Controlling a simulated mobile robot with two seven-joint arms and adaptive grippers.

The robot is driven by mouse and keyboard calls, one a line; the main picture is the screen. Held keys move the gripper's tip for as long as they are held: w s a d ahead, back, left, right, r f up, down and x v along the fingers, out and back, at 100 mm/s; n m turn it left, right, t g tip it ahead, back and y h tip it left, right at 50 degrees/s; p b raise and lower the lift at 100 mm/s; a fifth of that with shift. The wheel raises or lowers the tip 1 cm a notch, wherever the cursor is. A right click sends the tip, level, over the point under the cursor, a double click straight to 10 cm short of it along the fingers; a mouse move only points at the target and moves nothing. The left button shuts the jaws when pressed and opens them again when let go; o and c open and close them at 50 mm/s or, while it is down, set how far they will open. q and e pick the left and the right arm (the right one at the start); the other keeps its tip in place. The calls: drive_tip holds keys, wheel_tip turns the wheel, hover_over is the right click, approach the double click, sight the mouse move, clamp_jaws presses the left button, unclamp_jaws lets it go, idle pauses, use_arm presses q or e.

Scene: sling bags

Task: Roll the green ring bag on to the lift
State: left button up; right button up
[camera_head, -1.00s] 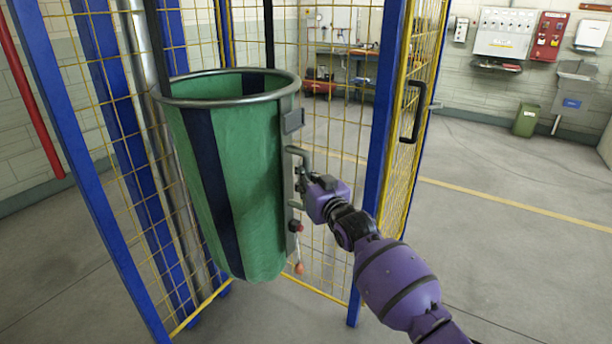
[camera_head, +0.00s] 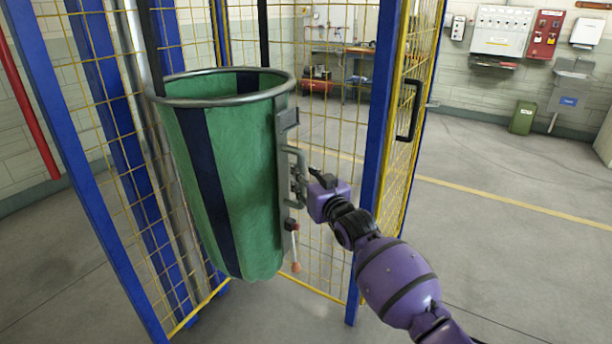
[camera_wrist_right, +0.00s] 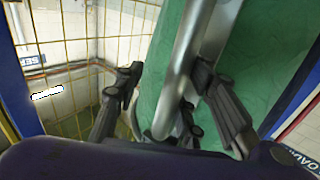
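The green ring bag (camera_head: 240,170), green with dark blue stripes, has a grey metal ring (camera_head: 225,103) around its open top. It is at the cage-like lift of blue posts (camera_head: 372,180) and yellow mesh. Black straps or bars rise behind the ring. A metal bracket with a bent handle (camera_head: 297,160) is on the bag's right side. My right gripper (camera_head: 311,180) is at this handle, fingers apart. In the right wrist view, the metal tube (camera_wrist_right: 183,65) passes between the spread fingers of the gripper (camera_wrist_right: 170,80), and green fabric lies behind. My left gripper is out of view.
A yellow mesh door with a black handle (camera_head: 410,110) stands right of the bag. A red pipe (camera_head: 28,105) runs along the left wall. A green bin (camera_head: 523,117) and wall panels are far right. The floor at right is clear.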

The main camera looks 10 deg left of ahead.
drive_tip(key=shift+s, duration=0.15)
drive_tip(key=v, duration=1.1)
drive_tip(key=shift+s+d, duration=0.25)
drive_tip(key=shift+d, duration=0.05)
idle(0.4)
